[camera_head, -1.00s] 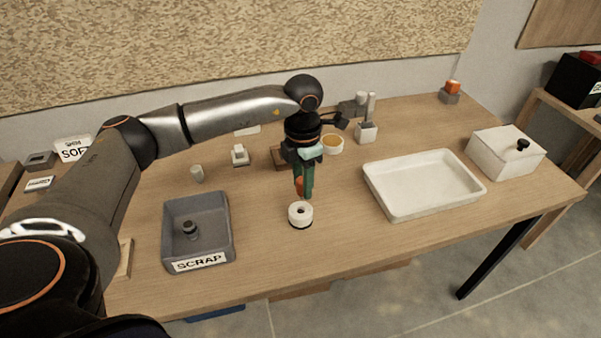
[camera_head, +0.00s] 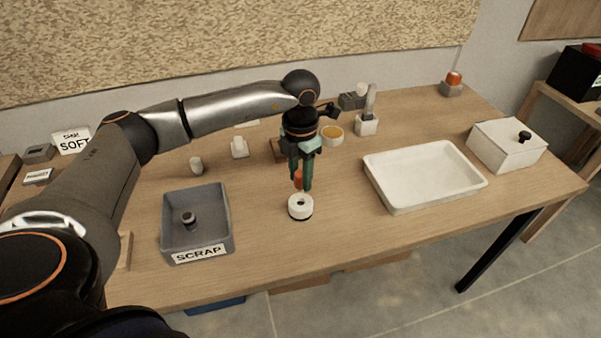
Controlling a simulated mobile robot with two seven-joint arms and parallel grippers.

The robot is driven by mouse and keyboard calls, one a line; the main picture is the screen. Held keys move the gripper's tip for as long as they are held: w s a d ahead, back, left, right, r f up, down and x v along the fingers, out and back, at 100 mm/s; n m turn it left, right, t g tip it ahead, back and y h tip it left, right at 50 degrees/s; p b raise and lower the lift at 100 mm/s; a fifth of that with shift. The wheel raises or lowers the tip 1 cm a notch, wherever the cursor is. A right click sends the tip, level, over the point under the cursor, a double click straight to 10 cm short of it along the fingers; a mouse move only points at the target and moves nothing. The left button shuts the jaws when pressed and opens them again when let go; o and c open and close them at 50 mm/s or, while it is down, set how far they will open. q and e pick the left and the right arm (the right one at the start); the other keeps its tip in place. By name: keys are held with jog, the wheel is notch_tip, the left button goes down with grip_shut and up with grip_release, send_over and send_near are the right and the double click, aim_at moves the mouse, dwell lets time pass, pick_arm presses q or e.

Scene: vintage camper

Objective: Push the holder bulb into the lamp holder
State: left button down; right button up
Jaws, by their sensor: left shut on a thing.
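The lamp holder (camera_head: 301,208) is a white round piece with a dark hole in its top and a dark base. It stands on the table in front of my left gripper. My left gripper (camera_head: 301,184) points down, with green fingers shut on a small orange-red bulb (camera_head: 298,178). The bulb is just above and behind the holder in the picture; I cannot tell whether they touch. The fingers partly hide the bulb. My right gripper is not in view.
A grey SCRAP bin (camera_head: 227,222) with a dark part inside stands to the left. A white tray (camera_head: 378,190) lies to the right, with a lidded white box (camera_head: 505,150) beyond. The table around the holder is clear.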

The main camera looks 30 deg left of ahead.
aim_at(301, 188)
pick_arm(q)
jog(key=shift+f+b, duration=1.2)
jog(key=shift+f, duration=0.85)
jog(key=shift+f+b, duration=0.5)
jog(key=shift+f, duration=0.15)
dwell(0.4)
jog(key=shift+c, duration=2.2)
grip_release()
notch_tip(301, 188, up, 13)
jog(key=shift+f+b, duration=0.2)
jog(key=shift+b, duration=0.25)
